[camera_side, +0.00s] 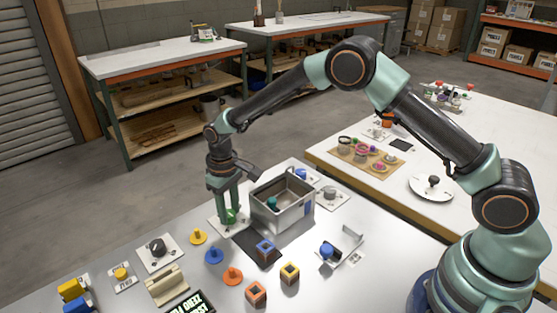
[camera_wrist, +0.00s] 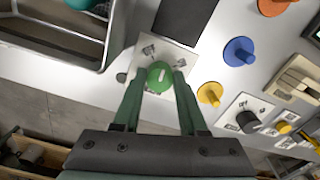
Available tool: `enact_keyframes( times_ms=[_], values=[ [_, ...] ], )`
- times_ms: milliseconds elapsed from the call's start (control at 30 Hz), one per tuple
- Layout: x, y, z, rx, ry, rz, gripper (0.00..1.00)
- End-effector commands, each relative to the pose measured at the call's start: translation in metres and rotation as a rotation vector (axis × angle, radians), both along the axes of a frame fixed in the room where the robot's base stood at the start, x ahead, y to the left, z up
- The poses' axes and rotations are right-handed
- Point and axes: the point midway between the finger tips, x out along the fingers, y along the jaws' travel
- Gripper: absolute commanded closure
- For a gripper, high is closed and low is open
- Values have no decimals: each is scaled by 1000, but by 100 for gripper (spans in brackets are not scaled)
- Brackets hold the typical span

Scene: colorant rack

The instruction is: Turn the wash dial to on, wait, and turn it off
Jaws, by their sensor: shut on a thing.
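A green dial (camera_wrist: 160,77) with a short white mark sits on a white plate (camera_wrist: 182,57) with small printed labels beside a metal basin. The labels are too small to read, so I cannot tell which setting the mark points to. My gripper (camera_wrist: 161,75) has one finger on each side of the dial and is shut on it. In the side view my gripper (camera_side: 230,217) points straight down at the plate, left of the basin (camera_side: 283,217). The fingers partly hide the dial there.
A black-knobbed dial (camera_side: 157,247), a yellow peg (camera_side: 198,237), a blue peg (camera_side: 214,255) and an orange peg (camera_side: 232,276) stand nearby. The basin wall rises close to my gripper. A dark mat (camera_side: 243,240) lies in front, with a blue block (camera_side: 265,250) on it.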

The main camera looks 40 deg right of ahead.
Motion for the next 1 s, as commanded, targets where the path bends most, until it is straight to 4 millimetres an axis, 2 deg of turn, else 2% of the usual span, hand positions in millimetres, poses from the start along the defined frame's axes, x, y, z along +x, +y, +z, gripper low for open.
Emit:
enact_keyframes(
  times_ms=[600,1000],
  values=[
    [2,-1,2,0,-3,535,100],
    [2,-1,2,1,-4,696,100]
  ],
)
